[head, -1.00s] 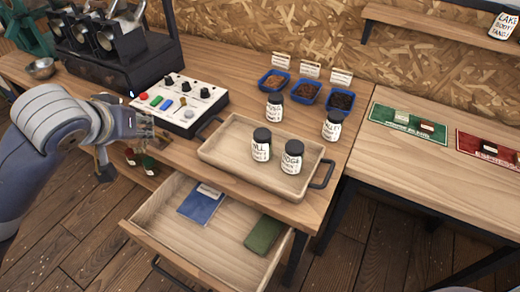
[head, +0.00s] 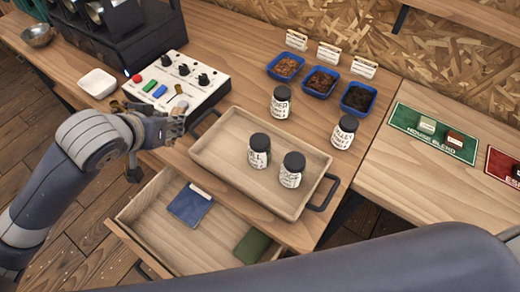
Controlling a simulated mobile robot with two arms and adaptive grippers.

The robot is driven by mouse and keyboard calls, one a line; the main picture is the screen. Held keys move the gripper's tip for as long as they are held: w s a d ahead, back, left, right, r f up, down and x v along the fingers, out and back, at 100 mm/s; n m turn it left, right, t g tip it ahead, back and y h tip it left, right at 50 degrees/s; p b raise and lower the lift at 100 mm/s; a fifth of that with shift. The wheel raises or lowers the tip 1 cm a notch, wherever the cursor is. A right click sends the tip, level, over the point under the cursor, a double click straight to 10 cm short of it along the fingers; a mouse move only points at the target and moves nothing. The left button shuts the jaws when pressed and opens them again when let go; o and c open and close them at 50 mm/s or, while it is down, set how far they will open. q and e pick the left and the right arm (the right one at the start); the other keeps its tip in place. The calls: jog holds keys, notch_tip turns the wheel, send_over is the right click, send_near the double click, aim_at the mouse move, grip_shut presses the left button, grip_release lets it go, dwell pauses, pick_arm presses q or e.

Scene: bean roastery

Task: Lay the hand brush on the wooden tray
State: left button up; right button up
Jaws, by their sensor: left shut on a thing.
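My left gripper (head: 178,127) is over the bench, between the control box and the left end of the wooden tray (head: 215,161). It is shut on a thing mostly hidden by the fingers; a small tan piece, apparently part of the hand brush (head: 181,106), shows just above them. The wooden tray lies flat on the bench with dark handles at its ends. Two black-lidded jars, one (head: 259,152) left of the other (head: 291,171), stand on its right half. Its left half is bare. My right gripper is out of view.
An open drawer (head: 160,232) below the tray holds a blue book (head: 190,205) and a green one (head: 252,246). Two jars (head: 280,103) (head: 344,132) stand behind the tray. The control box (head: 165,88) and a white dish (head: 97,83) are at left.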

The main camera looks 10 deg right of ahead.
pick_arm(q)
jog(key=s+d+f+m+g+h+p, duration=0.25)
jog(key=s+d+f+m+p, duration=0.2)
jog(key=s+d+f, duration=0.55)
jog(key=h+p, duration=0.1)
send_over(229, 146)
jog(key=shift+s+m+t, duration=0.15)
jog(key=shift+m+t, duration=0.1)
jog(key=shift+f, duration=0.15)
notch_tip(229, 146, down, 3)
jog(key=shift+r+p, duration=0.1)
jog(key=shift+p, duration=0.55)
jog(key=shift+f, duration=0.25)
jog(key=o, duration=1)
jog(key=shift+f, duration=0.1)
jog(key=shift+o, duration=0.2)
